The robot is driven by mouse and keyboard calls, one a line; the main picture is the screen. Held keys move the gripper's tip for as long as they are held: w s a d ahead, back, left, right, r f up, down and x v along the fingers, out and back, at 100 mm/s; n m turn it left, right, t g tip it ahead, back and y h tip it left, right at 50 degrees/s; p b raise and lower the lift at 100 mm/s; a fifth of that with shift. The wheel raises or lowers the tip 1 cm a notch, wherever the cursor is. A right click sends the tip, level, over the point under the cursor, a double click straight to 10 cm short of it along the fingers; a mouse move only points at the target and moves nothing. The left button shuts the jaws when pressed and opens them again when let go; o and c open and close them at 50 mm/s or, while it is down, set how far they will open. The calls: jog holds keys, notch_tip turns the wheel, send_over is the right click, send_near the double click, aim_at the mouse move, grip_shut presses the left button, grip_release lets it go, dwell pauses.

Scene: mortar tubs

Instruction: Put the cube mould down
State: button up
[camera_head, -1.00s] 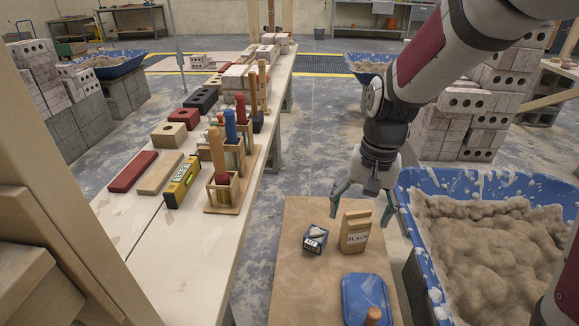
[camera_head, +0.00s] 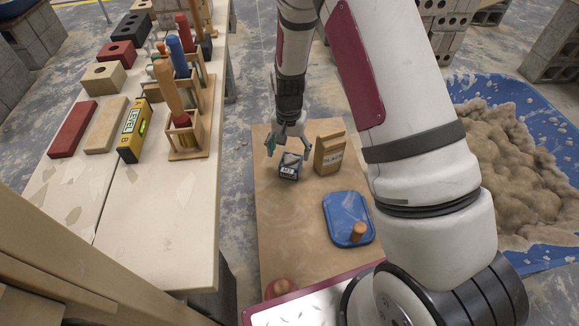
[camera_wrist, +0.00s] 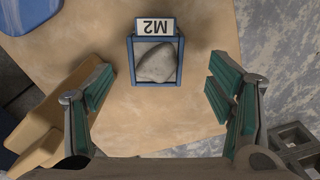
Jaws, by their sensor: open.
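My gripper (camera_head: 288,147) is open and empty, just behind and above the mould in the head view. In the wrist view my gripper (camera_wrist: 160,98) has its green-padded fingers apart on either side, and the mould lies between and beyond them with clear gaps. No finger visibly touches it.
A workbench (camera_head: 165,215) with bricks, a yellow level (camera_head: 134,130) and tool holders is left; a blue mortar tub (camera_head: 545,110) is right.

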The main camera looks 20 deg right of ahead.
aim_at(291, 165)
jog(key=shift+d+f+b, duration=0.2)
jog(key=shift+f+b, duration=0.65)
jog(key=shift+f, duration=1.1)
jog(key=shift+d+f+b, duration=0.15)
jog(key=shift+f+b, duration=0.7)
jog(key=shift+f, duration=1.1)
jog(key=shift+r, duration=0.1)
jog(key=shift+c, duration=0.2)
jog(key=c, duration=1.7)
